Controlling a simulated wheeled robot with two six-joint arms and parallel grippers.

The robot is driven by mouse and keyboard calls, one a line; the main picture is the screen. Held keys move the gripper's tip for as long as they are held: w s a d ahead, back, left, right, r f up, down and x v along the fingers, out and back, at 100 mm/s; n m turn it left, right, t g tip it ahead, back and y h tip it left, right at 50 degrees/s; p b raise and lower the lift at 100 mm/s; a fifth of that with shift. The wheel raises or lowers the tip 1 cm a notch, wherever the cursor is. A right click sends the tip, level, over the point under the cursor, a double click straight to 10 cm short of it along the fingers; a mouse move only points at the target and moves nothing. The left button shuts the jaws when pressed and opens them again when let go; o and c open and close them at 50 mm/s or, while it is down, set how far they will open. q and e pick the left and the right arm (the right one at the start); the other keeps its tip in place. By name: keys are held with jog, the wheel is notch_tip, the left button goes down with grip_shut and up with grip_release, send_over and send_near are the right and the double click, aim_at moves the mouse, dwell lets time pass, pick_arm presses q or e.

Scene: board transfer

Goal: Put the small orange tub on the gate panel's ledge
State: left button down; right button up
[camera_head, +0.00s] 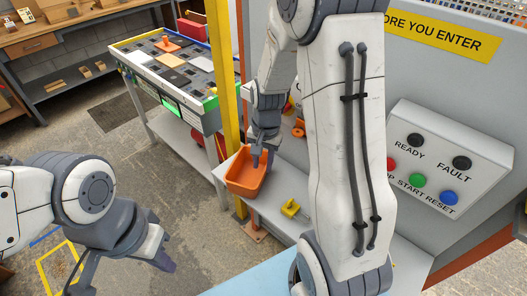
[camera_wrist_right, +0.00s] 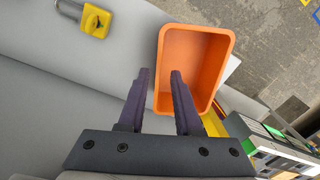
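The small orange tub (camera_head: 246,176) is upright and empty at the far left end of the grey gate panel's ledge (camera_head: 272,203). I cannot tell whether its base rests on the ledge. My right gripper (camera_head: 262,158) points down at the tub's rim. In the right wrist view, its fingers (camera_wrist_right: 160,75) stand apart on either side of one wall of the tub (camera_wrist_right: 205,65), one inside and one outside, with gaps visible. My left gripper (camera_head: 122,272) is open and empty over the floor at lower left, partly cut off by the frame.
A yellow padlock (camera_head: 290,208) lies on the ledge near the tub. A yellow post (camera_head: 226,80) stands behind the tub. The button box (camera_head: 440,165) is on the panel at right. A workbench with a parts board (camera_head: 170,65) stands at the back.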

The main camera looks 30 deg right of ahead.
jog(key=s+a+r+n, duration=0.2)
jog(key=a+r+n, duration=0.1)
jog(key=a+r, duration=0.35)
jog(key=s+a+r+n, duration=0.2)
jog(key=s+a+n, duration=0.4)
jog(key=s, duration=0.3)
jog(key=s+a+r+n, duration=0.2)
jog(key=s+a+n, duration=0.4)
jog(key=s, duration=0.3)
jog(key=shift+a+n+y, duration=0.25)
jog(key=shift+n+y, duration=0.05)
jog(key=shift+n, duration=0.6)
